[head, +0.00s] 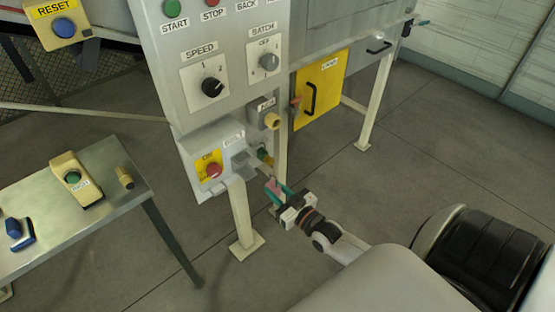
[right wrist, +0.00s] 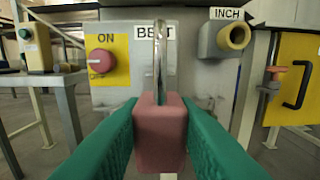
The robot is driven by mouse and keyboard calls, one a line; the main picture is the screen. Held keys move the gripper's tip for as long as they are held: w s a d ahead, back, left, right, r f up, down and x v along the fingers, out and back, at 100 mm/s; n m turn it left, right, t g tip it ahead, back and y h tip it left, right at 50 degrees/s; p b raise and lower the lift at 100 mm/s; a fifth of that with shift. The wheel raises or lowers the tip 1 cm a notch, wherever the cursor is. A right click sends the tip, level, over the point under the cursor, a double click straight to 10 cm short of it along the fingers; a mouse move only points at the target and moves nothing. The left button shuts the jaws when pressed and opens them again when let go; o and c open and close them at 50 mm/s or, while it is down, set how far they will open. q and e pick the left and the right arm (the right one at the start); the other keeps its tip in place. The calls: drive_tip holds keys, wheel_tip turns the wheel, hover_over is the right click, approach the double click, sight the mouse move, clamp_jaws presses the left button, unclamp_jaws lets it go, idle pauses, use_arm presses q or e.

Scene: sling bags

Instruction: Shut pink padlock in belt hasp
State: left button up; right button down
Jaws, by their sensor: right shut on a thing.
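My right gripper (head: 279,195) has green fingers and is shut on the pink padlock (head: 272,186). In the right wrist view the padlock body (right wrist: 160,138) is upright between the fingers (right wrist: 160,140). Its steel shackle (right wrist: 159,55) points up, in front of the grey box with the BELT label (right wrist: 145,33). In the head view this belt box (head: 191,147) hangs low on the panel, and the padlock is at its lower right. A grey fitting (head: 241,160) sticks out under the label; I cannot tell whether the shackle touches it. My left gripper is not in view.
A red button (head: 214,170) on a yellow plate is left of the fitting. A yellow-ended INCH socket (head: 271,121) and a yellow door (head: 321,90) are to the right. A metal table (head: 105,165) with a control box stands left. Floor right of the post is clear.

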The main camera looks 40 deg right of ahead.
drive_tip(key=w, duration=0.1)
drive_tip(key=w+b, duration=0.1)
drive_tip(key=w, duration=0.3)
drive_tip(key=shift+a+f+b, duration=0.25)
drive_tip(key=shift+f+b, duration=0.05)
drive_tip(key=shift+r+p, duration=0.1)
drive_tip(key=shift+p, duration=0.3)
idle(1.3)
drive_tip(key=shift+w, duration=0.15)
drive_tip(key=shift+w+a+b, duration=0.15)
drive_tip(key=shift+w+b, duration=0.6)
drive_tip(key=shift+w, duration=0.95)
drive_tip(key=shift+w+a+b, duration=0.15)
drive_tip(key=shift+w+b, duration=0.6)
drive_tip(key=shift+w, duration=0.95)
drive_tip(key=shift+w, duration=0.15)
drive_tip(key=shift+f, duration=0.2)
drive_tip(key=shift+c, duration=2.1)
unclamp_jaws()
